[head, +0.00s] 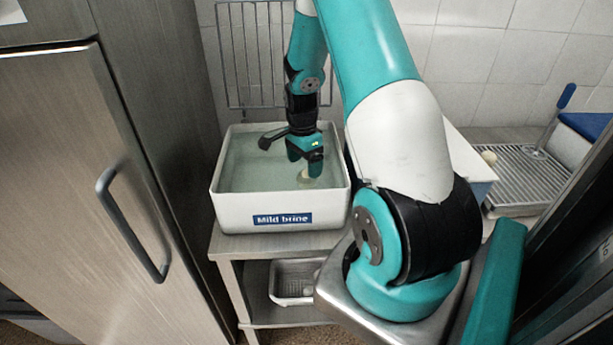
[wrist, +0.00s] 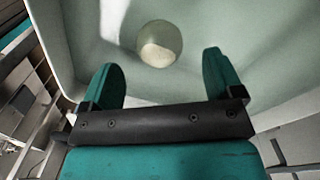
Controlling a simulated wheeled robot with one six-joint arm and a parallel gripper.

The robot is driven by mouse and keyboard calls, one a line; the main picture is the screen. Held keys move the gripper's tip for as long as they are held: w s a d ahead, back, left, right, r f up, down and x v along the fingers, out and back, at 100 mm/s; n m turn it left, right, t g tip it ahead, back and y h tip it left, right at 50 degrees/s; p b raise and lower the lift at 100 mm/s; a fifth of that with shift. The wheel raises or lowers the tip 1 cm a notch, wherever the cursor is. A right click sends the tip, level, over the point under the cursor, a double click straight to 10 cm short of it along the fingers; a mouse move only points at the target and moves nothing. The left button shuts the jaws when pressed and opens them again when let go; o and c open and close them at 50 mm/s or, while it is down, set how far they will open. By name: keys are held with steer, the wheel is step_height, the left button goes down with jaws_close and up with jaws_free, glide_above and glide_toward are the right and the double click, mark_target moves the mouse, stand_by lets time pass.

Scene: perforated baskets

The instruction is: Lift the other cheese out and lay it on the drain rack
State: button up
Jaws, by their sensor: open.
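A white tub (head: 235,213) labelled "Mild brine" holds greenish liquid and stands on a metal table. A small round pale cheese (head: 304,177) shows in it near the front right, partly hidden by my gripper (head: 306,167). In the wrist view the cheese (wrist: 160,46) lies ahead of the open fingers, roughly centred between them, with nothing held. My gripper (wrist: 160,67) reaches down inside the tub; whether it touches the cheese or the liquid I cannot tell. The drain rack (head: 535,180) is at the right, with a pale round cheese (head: 489,157) at its left end.
A second tub (head: 473,165) stands between the brine tub and the rack, mostly hidden by my arm. A perforated basket (head: 293,283) sits on the lower shelf. A steel cabinet (head: 75,190) stands close on the left. Most of the rack is bare.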

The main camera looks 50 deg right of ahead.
mark_target(306, 171)
steer(key=shift+s+d+f+p, duration=0.15)
steer(key=shift+f+p, duration=0.5)
steer(key=shift+f, duration=0.75)
steer(key=shift+s+f+p, duration=0.2)
steer(key=shift+f+p, duration=0.45)
steer(key=shift+f, duration=0.7)
steer(key=c, duration=1)
